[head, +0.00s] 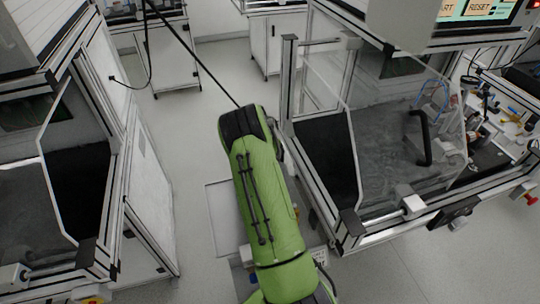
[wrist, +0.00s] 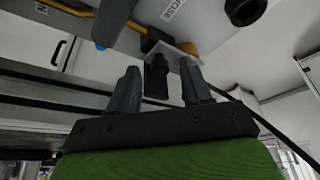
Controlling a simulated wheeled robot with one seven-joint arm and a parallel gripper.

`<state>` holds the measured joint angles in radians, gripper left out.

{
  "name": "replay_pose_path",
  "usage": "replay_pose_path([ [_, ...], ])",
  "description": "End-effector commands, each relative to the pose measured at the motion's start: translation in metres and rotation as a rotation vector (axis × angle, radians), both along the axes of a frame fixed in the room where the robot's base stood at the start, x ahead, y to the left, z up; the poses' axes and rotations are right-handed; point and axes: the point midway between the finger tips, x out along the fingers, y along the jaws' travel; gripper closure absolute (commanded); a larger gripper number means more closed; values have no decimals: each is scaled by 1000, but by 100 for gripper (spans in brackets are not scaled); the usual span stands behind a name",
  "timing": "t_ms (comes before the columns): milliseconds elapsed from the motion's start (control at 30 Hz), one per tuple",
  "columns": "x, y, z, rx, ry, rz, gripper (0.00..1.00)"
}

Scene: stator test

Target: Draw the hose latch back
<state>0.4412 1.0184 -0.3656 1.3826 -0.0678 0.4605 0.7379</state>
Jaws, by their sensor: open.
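A black latch block (wrist: 156,76), which looks like the hose latch, hangs from a small pale metal plate (wrist: 176,54) below a label reading "HOSE" (wrist: 173,9) in the wrist view. My gripper (wrist: 160,78) is open, with one finger left of the black block and the other to its right. The block shows in the gap between the fingertips; I cannot tell whether either finger touches it. In the head view my green arm covers this spot, and neither gripper nor latch shows.
In the wrist view, a yellow fitting (wrist: 190,47) sits behind the plate, and a round black port (wrist: 244,10) is at upper right. A black cable (wrist: 268,124) runs past at the right. In the head view, a clear-walled test cell (head: 395,125) stands right of my arm; open floor (head: 205,125) lies left.

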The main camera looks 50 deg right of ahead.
Motion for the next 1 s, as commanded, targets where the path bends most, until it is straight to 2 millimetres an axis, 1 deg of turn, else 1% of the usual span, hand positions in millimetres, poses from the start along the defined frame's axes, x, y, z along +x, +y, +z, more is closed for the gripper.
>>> replay_pose_path([
  [267, 0, -1, -2, 0, 0, 0, 51],
  [500, 0, -1, -2, 0, 0, 0, 88],
  [567, 0, -1, -2, 0, 0, 0, 97],
  [600, 0, -1, -2, 0, 0, 0, 100],
  [1000, 1, -1, -3, 1, -1, -1, 100],
])
